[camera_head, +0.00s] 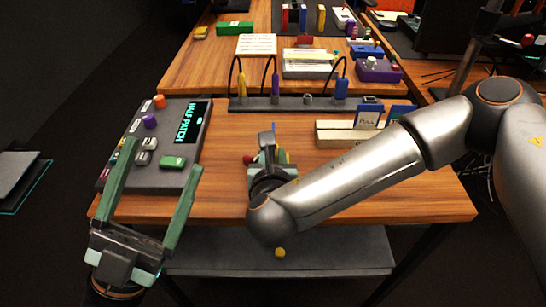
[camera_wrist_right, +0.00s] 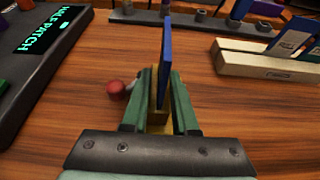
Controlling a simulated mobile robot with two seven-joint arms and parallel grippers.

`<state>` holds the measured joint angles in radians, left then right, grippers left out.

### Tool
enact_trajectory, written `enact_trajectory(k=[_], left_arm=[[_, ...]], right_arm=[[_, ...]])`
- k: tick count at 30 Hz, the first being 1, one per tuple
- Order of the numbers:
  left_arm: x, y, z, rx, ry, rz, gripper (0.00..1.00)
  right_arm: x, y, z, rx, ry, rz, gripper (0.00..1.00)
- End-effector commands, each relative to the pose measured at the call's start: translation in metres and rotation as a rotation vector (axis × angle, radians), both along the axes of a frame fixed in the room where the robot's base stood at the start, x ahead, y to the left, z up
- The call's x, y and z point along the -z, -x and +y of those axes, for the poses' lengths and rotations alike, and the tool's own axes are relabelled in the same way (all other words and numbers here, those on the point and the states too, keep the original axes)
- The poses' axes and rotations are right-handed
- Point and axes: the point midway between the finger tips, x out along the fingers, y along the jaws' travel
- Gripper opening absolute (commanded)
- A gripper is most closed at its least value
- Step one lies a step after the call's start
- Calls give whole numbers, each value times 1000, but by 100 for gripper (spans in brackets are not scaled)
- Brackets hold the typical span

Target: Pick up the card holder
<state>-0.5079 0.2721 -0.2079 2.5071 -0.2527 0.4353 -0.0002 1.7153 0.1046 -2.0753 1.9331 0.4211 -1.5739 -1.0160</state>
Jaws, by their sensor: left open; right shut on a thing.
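The card holder is a narrow wooden block (camera_wrist_right: 159,118) with a blue card (camera_wrist_right: 165,60) upright in it, seen nearly end-on in the right wrist view. My right gripper (camera_wrist_right: 155,100) is shut on the block, with a finger along each side. In the head view the upright card (camera_head: 273,129) shows as a thin edge above the right gripper (camera_head: 268,160), and my arm and gripper hide most of the block. I cannot tell whether it touches the table. My left gripper (camera_head: 158,170) is open and empty, with its fingers wide apart over the panel's near end.
A dark panel (camera_head: 175,120) with knobs and a lit screen lies on the left. A red ball (camera_wrist_right: 115,89) is close beside the right gripper. A pale wooden rack (camera_head: 332,134) with "PULL" cards stands right. A cable strip (camera_head: 250,104) runs behind.

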Motion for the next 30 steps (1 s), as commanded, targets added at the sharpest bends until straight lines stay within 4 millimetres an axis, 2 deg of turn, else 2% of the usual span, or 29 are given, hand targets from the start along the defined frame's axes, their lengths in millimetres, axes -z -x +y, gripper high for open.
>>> enact_trajectory(k=[2,12,21,25,30], left_arm=[[2,-4,1,-5,1,25,82],[77,-53,10,-79,5,401,82],[137,-69,15,-119,3,657,82],[149,-70,15,-125,2,702,82],[153,-70,16,-127,2,718,82]], right_arm=[[-7,-1,0,1,-2,-3,0],[-57,-1,0,0,-3,-4,0],[-92,-1,0,1,-2,-3,0],[-98,0,0,1,-2,-3,0],[-100,0,0,0,-1,-3,0]])
